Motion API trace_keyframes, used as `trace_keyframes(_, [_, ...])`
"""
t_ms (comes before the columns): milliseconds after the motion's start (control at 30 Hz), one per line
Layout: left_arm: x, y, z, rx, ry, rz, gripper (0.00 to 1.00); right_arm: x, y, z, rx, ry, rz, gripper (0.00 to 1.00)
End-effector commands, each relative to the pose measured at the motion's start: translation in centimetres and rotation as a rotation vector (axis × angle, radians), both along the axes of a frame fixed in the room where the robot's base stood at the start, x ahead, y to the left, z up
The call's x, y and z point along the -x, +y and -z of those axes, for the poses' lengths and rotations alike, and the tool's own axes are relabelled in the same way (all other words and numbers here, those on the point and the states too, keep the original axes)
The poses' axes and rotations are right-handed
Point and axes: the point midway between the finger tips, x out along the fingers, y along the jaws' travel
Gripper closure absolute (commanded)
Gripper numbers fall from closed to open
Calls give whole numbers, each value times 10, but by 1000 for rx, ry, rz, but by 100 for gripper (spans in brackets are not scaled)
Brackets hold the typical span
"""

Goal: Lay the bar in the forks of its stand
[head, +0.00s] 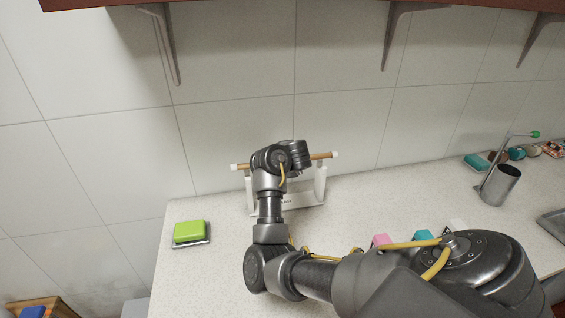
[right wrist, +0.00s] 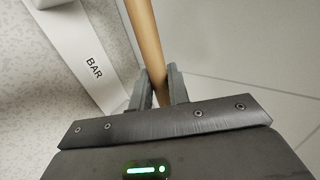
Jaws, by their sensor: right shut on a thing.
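The bar (head: 321,156) is a light wooden rod with white ends. It lies roughly level across the top of its stand, a white frame (head: 320,184) with two uprights, near the back wall. My right gripper (right wrist: 160,90) is shut on the bar (right wrist: 147,40); its fingers sit on both sides of the rod. The stand's base (right wrist: 75,45), marked "BAR", shows beside the rod in the right wrist view. My arm hides the bar's middle and part of the stand in the head view. I cannot tell whether the bar touches the forks. My left gripper is not in view.
A green block (head: 189,229) on a small dish stands left of the stand. Pink (head: 382,240) and teal (head: 424,236) blocks lie partly behind my right arm. A metal cup (head: 500,185) stands at the right. The counter right of the stand is mostly clear.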

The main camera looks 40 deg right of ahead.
Motion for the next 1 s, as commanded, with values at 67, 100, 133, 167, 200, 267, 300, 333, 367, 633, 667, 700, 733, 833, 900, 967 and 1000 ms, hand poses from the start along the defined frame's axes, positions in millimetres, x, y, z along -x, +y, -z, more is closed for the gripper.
trace_keyframes(67, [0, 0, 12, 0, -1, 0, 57, 0, 0, 11, 0, -1, 0, 100])
trace_keyframes(100, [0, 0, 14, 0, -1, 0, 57, 0, 0, 14, 0, 0, 0, 100])
trace_keyframes(133, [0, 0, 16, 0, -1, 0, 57, 0, 0, 16, 0, 0, 0, 100])
trace_keyframes(167, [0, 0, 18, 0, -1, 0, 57, 0, 0, 19, 0, 0, 0, 100])
trace_keyframes(200, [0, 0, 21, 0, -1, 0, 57, 0, 0, 22, 0, 0, 0, 100])
trace_keyframes(267, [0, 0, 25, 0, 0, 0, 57, 0, 0, 28, -1, 1, 1, 100])
trace_keyframes(300, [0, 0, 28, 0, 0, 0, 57, 0, 0, 31, -1, 0, 1, 100])
trace_keyframes(333, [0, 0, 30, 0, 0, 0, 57, 0, 0, 33, 0, 0, 0, 100])
trace_keyframes(367, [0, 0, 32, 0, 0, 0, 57, 0, 0, 35, 0, 0, 0, 100])
trace_keyframes(633, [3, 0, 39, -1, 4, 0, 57, 0, 0, 44, 0, 0, 1, 100])
trace_keyframes(667, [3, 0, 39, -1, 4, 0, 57, 0, 0, 44, 0, 0, 1, 100])
trace_keyframes(700, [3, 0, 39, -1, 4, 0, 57, 0, 0, 44, 0, 0, 1, 100])
trace_keyframes(733, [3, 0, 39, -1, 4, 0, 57, 0, 0, 44, 0, 0, 1, 100])
trace_keyframes(833, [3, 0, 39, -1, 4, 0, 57, 0, 0, 44, 0, 0, 1, 100])
trace_keyframes(900, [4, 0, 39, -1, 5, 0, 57, 0, 0, 44, 0, 0, 1, 81])
trace_keyframes(967, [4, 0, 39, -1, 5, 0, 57, 0, 0, 44, 0, 0, 0, 73])
trace_keyframes(1000, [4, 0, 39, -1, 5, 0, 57, 0, 0, 44, 0, 0, 0, 68])
